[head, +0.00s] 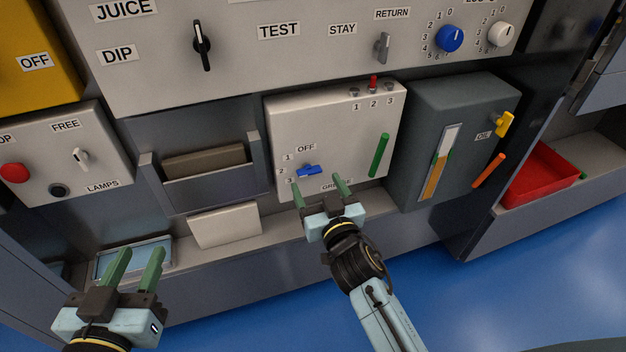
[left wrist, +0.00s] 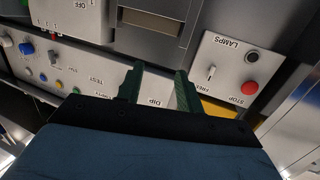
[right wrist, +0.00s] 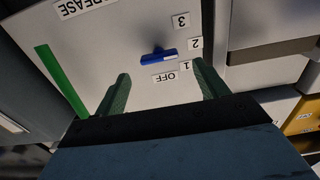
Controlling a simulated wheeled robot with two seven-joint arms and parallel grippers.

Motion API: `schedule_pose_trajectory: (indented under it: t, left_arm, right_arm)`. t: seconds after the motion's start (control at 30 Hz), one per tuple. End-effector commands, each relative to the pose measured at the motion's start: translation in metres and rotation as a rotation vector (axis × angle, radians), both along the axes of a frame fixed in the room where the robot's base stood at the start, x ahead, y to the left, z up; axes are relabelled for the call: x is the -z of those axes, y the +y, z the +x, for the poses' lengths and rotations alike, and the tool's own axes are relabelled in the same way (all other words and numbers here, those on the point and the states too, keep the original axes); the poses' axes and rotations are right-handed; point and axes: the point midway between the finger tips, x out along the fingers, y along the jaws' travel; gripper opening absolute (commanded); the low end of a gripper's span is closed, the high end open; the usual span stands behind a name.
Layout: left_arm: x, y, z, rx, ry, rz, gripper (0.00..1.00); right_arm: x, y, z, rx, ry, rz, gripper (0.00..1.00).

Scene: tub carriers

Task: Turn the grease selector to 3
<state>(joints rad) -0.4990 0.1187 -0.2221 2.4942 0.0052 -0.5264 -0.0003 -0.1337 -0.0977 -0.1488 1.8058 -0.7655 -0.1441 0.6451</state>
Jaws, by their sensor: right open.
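The grease selector is a blue bar knob (head: 307,171) on the light grey panel (head: 335,115). Labels OFF, 1, 2 and 3 curve around its left side. In the right wrist view the knob (right wrist: 158,57) appears upside down, and its pale-marked end points about toward the 2. My right gripper (head: 318,184) is open just below and in front of the knob, with its fingers spread and nothing between them. In the right wrist view the knob lies beyond the fingertips, apparently untouched. My left gripper (head: 136,260) is open and empty at lower left.
A green bar (head: 379,155) stands right of the knob on the same panel. A dark oil box (head: 420,112) with a yellow tap (head: 505,124) and orange handle (head: 488,170) is further right. A tray holder (head: 210,188) and lamps panel (head: 95,135) lie left.

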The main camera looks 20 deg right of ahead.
Motion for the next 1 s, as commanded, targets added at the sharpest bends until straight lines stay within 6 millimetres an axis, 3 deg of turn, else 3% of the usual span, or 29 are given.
schedule_pose_trajectory:
  t: [0.3,0.7,1.0]
  left_arm:
    - [-0.034,-0.007,0.001,0.015,-0.207,-0.063,0.36]
    - [-0.041,-0.008,0.001,0.018,-0.242,-0.073,0.36]
    - [-0.041,-0.008,0.001,0.017,-0.241,-0.073,0.36]
  right_arm:
    - [0.001,0.001,0.033,0.0,0.0,-0.002,0.73]
    - [0.0,0.001,0.037,0.001,0.001,-0.001,0.73]
    - [0.0,0.001,0.037,0.001,0.001,-0.001,0.35]
